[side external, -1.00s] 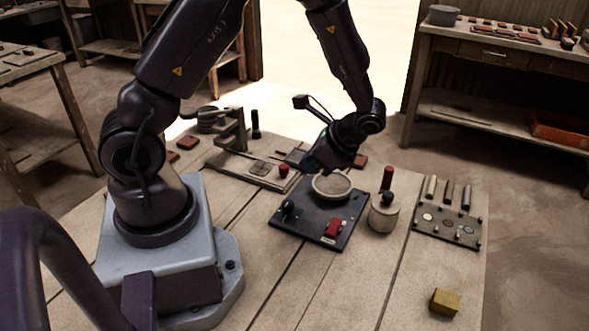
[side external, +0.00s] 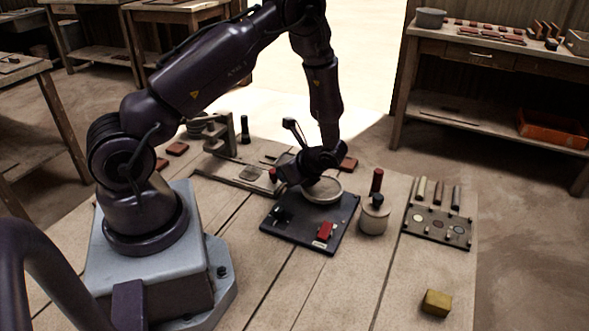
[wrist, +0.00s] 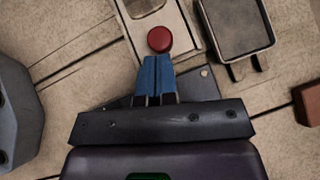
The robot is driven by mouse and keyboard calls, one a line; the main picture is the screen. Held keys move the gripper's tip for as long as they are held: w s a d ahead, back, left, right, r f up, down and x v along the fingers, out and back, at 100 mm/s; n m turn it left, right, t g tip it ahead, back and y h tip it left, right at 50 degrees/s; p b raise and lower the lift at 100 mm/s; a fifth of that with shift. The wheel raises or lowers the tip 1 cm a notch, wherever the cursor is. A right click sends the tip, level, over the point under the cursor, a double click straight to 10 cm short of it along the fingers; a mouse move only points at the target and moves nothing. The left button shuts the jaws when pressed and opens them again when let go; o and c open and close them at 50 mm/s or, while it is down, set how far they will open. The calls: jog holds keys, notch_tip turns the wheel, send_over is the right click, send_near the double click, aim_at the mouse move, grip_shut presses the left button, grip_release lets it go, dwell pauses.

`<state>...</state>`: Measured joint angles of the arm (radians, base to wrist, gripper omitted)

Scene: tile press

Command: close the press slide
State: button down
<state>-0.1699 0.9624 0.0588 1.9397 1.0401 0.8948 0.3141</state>
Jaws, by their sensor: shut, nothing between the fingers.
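The press slide (side external: 245,172) is a flat pale plate running out from the dark arched press (side external: 224,146) on the table. Its red round knob (side external: 273,174) stands at the near right end; the knob (wrist: 159,39) also shows in the wrist view. My gripper (wrist: 156,58) is shut and empty, its blue fingertips right at the knob's near edge. Whether they touch it, I cannot tell. In the side view my gripper (side external: 281,178) is low beside the knob, its fingertips partly hidden.
The table front is mostly clear.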

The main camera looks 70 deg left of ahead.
aim_at(243, 174)
jog(key=shift+s+a+f, duration=0.1)
jog(key=shift+a+f, duration=0.1)
jog(key=s+a, duration=0.8)
jog(key=shift+s+a, duration=0.2)
jog(key=shift+s, duration=0.05)
jog(key=v, duration=1)
jog(key=s+d+r+n+t+h, duration=0.2)
jog(key=d+r+n+t+h, duration=0.2)
jog(key=d+r, duration=0.6)
jog(key=s+d+r+n+t+h, duration=0.2)
jog(key=d+r+n+t+h, duration=0.2)
jog(key=d+r, duration=0.7)
notch_tip(243, 174, up, 4)
jog(key=n+t, duration=0.2)
jog(key=n, duration=0.2)
